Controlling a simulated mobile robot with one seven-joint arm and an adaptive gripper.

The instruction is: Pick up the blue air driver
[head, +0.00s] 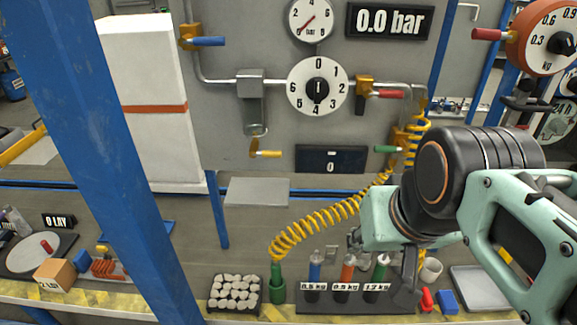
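The blue air driver (315,269) stands upright in the left slot of a dark rack (335,308), above a label reading 0.5 kg. An orange driver (348,268) stands in the middle slot, labelled 0.9 kg. A green driver (380,268) stands in the right slot, labelled 1.2 kg. My teal and black arm reaches in from the right. The dark parts of my gripper (402,277) show below the wrist, near the rack's right end, to the right of the blue driver and apart from it. Its fingers are hard to make out, and their opening cannot be told.
A yellow coiled hose (325,215) hangs from the panel to a green fitting (277,283) left of the rack. A tray of pale stones (235,291) is further left. A blue post (95,150) crosses the left side. A grey tray (482,285) lies right.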

